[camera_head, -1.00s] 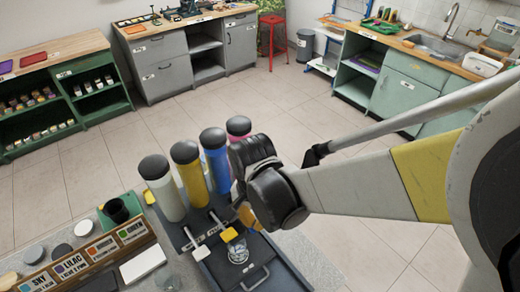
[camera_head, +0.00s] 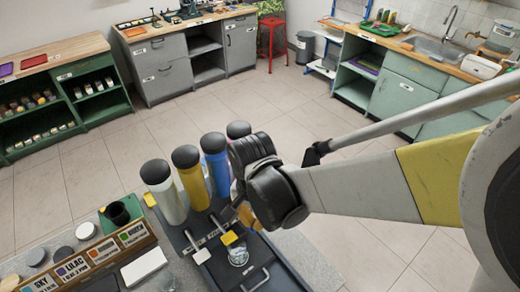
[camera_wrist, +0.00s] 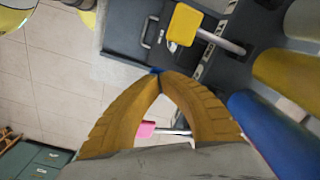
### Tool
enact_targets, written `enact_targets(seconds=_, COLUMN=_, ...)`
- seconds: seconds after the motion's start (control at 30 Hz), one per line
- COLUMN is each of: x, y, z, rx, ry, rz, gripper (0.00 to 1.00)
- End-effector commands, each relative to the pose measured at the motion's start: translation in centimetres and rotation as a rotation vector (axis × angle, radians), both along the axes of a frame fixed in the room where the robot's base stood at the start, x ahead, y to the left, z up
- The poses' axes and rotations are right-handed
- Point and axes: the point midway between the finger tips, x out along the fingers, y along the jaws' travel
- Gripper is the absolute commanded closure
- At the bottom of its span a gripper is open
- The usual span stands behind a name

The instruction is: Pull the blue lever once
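The dispenser holds several black-capped cylinders in a row, among them a blue one (camera_head: 217,170); it also shows in the wrist view (camera_wrist: 272,130). My gripper (camera_wrist: 159,78) has its yellow fingertips together, with an arched gap behind them. A small blue piece, seemingly the blue lever's end (camera_wrist: 156,70), peeks out at the fingertips. The rest of that lever is hidden, and I cannot tell whether it is gripped or only touched. In the head view my gripper (camera_head: 247,216) is in front of the blue cylinder, partly hidden by my wrist.
A yellow lever (camera_wrist: 184,24) sits beside my gripper, and a pink lever (camera_wrist: 146,129) shows through the finger gap. A clear glass (camera_head: 238,254) stands on the dark tray (camera_head: 268,274). Floor beyond is open.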

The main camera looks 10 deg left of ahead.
Motion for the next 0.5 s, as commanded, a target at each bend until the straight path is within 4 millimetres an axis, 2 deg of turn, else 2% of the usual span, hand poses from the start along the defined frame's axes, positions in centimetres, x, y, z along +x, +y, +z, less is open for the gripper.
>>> enact_targets(seconds=0.5, x=0.0, y=0.0, z=4.3, rx=0.000, ry=0.000, rz=0.000, gripper=1.00)
